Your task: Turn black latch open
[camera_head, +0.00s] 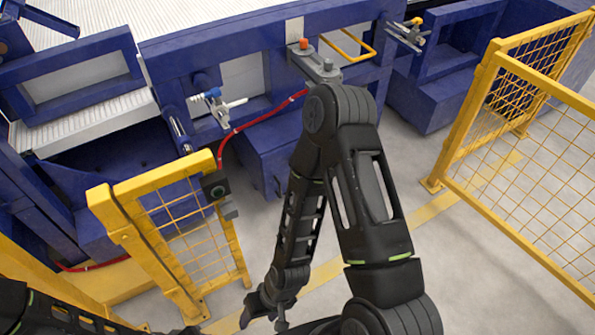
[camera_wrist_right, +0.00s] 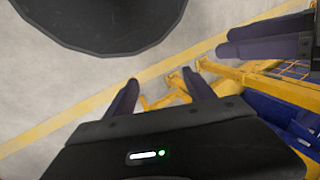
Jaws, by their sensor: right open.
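A second pair of dark fingers (camera_wrist_right: 265,38), apparently my left gripper, shows in the right wrist view. The latch is not clear there.
A blue machine (camera_head: 270,130) with a red hose (camera_head: 262,117) stands behind the gate. Another yellow mesh fence (camera_head: 530,140) stands at the right. Grey floor (camera_head: 440,270) with a yellow line lies open between them. My right arm covers the middle of the head view.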

